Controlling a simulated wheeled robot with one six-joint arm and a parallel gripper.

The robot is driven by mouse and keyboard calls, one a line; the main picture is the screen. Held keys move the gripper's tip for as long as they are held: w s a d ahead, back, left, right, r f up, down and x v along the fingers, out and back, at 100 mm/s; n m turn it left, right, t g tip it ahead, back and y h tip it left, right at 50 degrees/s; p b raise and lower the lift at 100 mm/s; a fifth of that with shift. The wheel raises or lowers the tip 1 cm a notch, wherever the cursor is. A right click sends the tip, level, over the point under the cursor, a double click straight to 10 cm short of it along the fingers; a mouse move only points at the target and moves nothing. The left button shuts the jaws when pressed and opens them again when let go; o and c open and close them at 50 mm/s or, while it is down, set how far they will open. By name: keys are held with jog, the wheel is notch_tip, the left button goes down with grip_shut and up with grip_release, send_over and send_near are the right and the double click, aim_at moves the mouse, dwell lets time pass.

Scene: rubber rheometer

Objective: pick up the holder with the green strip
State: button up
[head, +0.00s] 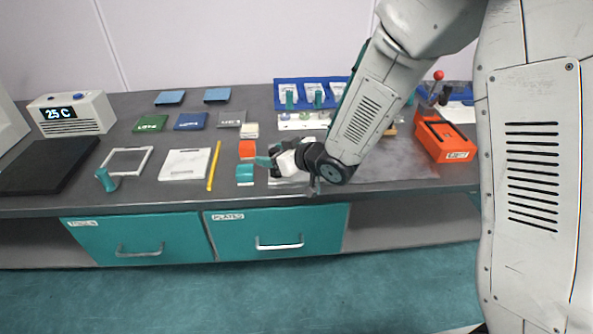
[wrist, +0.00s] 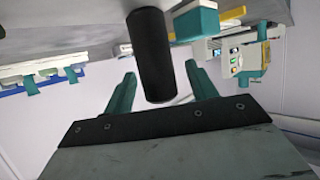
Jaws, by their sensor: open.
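Several white holders with teal grips stand in a blue rack (head: 277,107) at the back of the bench in the head view. Three show: a left one (head: 288,92), a middle one (head: 313,92) and a right one (head: 338,88), partly behind my arm. I cannot make out a green strip on any of them. The rack edge and teal grips (wrist: 32,85) also show at the left of the wrist view. My gripper (head: 263,162) is open, over the front-middle of the bench, apart from the rack. In the wrist view its teal fingers (wrist: 161,88) are spread.
A dark cylinder (wrist: 152,60) shows between the fingers in the wrist view; I cannot tell whether it is gripped. Orange (head: 261,149) and teal (head: 245,173) blocks lie near my gripper. A yellow stick (head: 214,166), a white plate (head: 184,164) and an orange box (head: 445,140) are also on the bench.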

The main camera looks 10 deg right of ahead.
jog(key=shift+w+a+f, duration=0.2)
jog(key=shift+w+a, duration=0.15)
grip_shut()
